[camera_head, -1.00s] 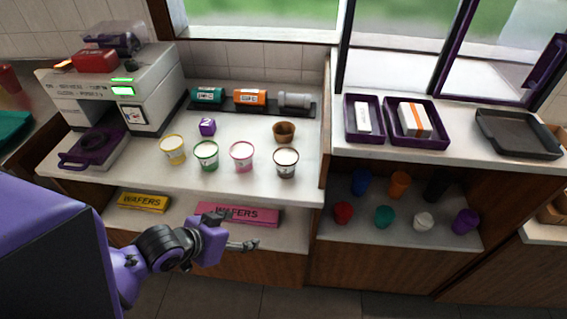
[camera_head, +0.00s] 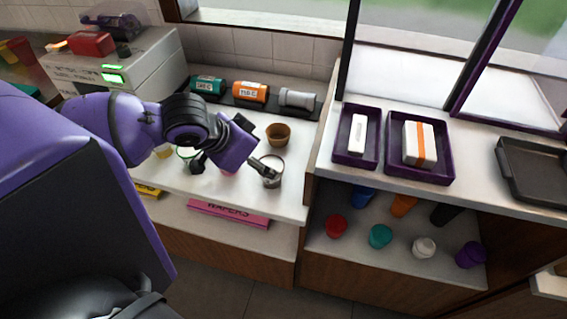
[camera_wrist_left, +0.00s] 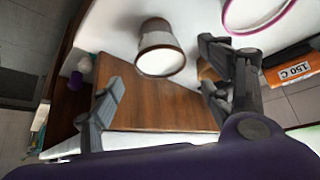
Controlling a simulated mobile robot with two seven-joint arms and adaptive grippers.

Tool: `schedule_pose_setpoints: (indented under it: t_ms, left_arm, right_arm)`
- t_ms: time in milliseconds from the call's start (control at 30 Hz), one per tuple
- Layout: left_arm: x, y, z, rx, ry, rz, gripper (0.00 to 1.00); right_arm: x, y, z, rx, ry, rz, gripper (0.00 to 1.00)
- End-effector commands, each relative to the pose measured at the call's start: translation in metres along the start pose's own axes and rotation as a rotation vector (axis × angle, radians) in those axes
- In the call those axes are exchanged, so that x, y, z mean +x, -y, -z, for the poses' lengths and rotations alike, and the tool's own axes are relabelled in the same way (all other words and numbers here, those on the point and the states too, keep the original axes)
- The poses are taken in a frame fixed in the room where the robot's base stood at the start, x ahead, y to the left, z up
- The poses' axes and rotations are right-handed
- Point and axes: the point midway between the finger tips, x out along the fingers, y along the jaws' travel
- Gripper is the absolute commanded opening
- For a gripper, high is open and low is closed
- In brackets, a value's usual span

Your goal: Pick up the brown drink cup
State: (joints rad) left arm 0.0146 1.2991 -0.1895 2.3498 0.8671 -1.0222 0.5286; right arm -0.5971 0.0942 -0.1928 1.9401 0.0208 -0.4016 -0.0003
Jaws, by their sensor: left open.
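The brown drink cup (camera_head: 272,171), a white cup with a brown rim, stands upright at the right end of the row on the white counter. In the left wrist view the cup (camera_wrist_left: 160,50) shows ahead, between the directions of the two fingers and apart from them. My left gripper (camera_head: 232,168) is open and empty over the cup row; one fingertip overlaps the brown drink cup in the head view. In the left wrist view the open fingers (camera_wrist_left: 162,66) are spread wide. My right gripper is not in view.
A pink-rimmed cup (camera_wrist_left: 255,12) stands close beside the right finger in the wrist view. A plain brown cup (camera_head: 278,133) stands behind the brown drink cup. Canisters (camera_head: 250,92) line the back. A pink wafers box (camera_head: 228,213) lies on the shelf below.

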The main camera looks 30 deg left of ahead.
Motion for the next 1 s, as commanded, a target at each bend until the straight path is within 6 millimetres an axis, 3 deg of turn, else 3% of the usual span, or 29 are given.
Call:
schedule_pose_setpoints:
  t_ms: [100, 300, 533, 833, 1000]
  left_arm:
    - [0.015, 0.0, -0.002, -0.004, 0.005, -0.002, 0.72]
    - [0.038, -0.001, -0.002, -0.004, 0.003, -0.003, 0.72]
    - [0.07, -0.002, -0.002, -0.002, 0.001, -0.001, 0.72]
    - [0.076, -0.002, -0.003, 0.001, 0.001, 0.0, 0.72]
    - [0.076, -0.002, -0.003, 0.001, 0.001, 0.0, 0.51]
  right_arm:
    - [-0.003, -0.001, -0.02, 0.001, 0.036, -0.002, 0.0]
    - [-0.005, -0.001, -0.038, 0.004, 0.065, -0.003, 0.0]
    - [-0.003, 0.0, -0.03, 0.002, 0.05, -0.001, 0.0]
    - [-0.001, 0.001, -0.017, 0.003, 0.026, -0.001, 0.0]
    - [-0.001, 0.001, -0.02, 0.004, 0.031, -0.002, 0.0]
